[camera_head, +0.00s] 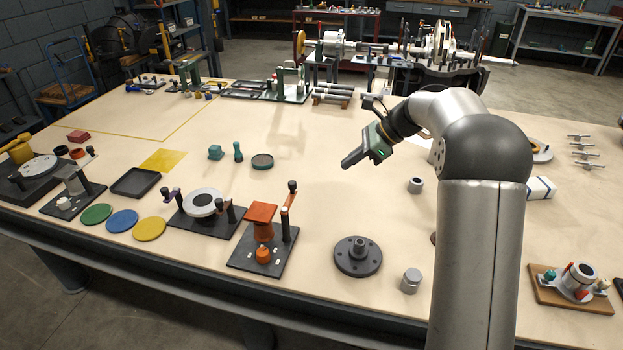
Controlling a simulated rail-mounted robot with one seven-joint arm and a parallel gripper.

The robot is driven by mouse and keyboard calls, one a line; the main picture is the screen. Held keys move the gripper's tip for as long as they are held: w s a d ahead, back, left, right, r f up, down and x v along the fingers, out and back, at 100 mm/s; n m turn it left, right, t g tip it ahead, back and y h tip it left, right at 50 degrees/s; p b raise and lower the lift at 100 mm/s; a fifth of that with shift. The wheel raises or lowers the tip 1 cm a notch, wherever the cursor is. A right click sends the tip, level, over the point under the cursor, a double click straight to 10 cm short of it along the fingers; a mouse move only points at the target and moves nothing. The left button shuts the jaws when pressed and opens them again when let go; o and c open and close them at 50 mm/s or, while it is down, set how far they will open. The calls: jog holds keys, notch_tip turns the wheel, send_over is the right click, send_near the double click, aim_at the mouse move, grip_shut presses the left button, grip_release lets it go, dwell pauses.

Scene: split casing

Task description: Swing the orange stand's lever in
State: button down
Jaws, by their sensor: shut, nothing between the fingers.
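The orange stand (260,215) stands on a dark base plate (244,258) near the table's front edge, left of my arm. A dark upright post (285,226) rises at its right side. The orange lever (289,198) sits at the top of this post with a dark knob, pointing up and away from the stand's orange top. A small orange knob-like part (263,254) sits in front on the same plate. My gripper (346,165) is above the table, up and to the right of the stand, well apart from it. It is shut and empty.
A dark round flange (358,256) stands right of the stand. A dark fixture with a white ring (202,203) stands to its left, beside the yellow disc (149,229). The table between my gripper and the stand looks clear.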

jog(key=p, duration=0.1)
send_near(289, 197)
notch_tip(289, 197, down, 2)
jog(key=w+d, duration=0.1)
jog(key=d, duration=0.1)
jog(key=shift+w+a+f+p, duration=0.1)
jog(key=shift+w+a+p, duration=0.1)
jog(key=shift+a, duration=0.45)
jog(key=shift+w+a+f+p, duration=0.1)
jog(key=shift+a+p, duration=0.1)
jog(key=shift+a, duration=0.45)
jog(key=shift+w+a+p, duration=0.1)
jog(key=shift+a+p, duration=0.1)
jog(key=shift+a, duration=0.45)
jog(key=shift+w+a+r, duration=0.1)
